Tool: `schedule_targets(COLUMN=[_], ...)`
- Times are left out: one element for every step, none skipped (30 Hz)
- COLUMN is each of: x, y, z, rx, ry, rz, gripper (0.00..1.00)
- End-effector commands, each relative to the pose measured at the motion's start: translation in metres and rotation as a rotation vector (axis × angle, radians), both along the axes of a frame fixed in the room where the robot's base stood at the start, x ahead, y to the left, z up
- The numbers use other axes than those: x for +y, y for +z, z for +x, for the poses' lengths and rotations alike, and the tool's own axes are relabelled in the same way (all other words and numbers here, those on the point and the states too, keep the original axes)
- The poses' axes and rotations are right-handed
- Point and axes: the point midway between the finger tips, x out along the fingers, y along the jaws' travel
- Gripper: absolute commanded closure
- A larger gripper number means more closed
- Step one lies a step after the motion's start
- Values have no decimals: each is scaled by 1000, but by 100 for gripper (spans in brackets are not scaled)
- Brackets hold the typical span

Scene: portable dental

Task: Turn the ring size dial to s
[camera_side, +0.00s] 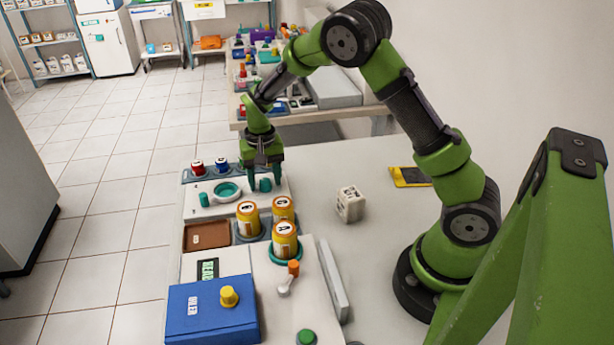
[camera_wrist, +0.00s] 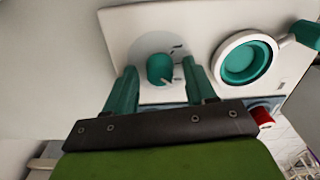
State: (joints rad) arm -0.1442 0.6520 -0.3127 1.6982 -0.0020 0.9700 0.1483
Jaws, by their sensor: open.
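A small teal dial (camera_side: 265,185) stands at the right end of the white panel (camera_side: 212,211). In the wrist view the dial (camera_wrist: 160,68) sits on a grey disc with a white pointer and small dark marks; I cannot read a letter. My gripper (camera_side: 264,179) is open and points down over the dial. In the wrist view its two teal fingers (camera_wrist: 160,80) stand on either side of the dial, with a gap to each side. I cannot tell how far down the fingertips reach beside it.
Left of the dial is a teal ring (camera_side: 227,190), with another teal knob (camera_side: 203,199) beyond it. A red-topped knob (camera_side: 197,167) stands behind. Several yellow jars (camera_side: 285,241) stand in front.

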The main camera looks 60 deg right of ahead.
Motion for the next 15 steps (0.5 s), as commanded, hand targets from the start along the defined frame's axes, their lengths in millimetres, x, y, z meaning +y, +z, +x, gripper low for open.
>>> schedule_targets(x=[0, 0, 0, 0, 0, 0, 0, 0, 0, 0, 0, 0, 0, 0, 0], y=[0, 0, 2, 3, 6, 10, 14, 18, 26, 33, 39, 49, 57, 65, 75], z=[0, 0, 0, 0, 0, 1, 1, 1, 1, 1, 1, 2, 1, 1, 1], rx=[0, 0, 0, -1, -1, -2, -3, -3, -4, -5, -6, -7, -6, -7, -6], ry=[0, 0, 0, 0, 0, 0, 1, 1, 1, 0, 1, 0, 0, -1, 0], rz=[0, 0, 0, 1, 0, 1, 0, 0, 0, 1, 0, 1, 0, 1, 0], gripper=[45, 45, 45, 45, 45, 45, 45, 45, 45, 45, 45, 45, 45, 45, 45])
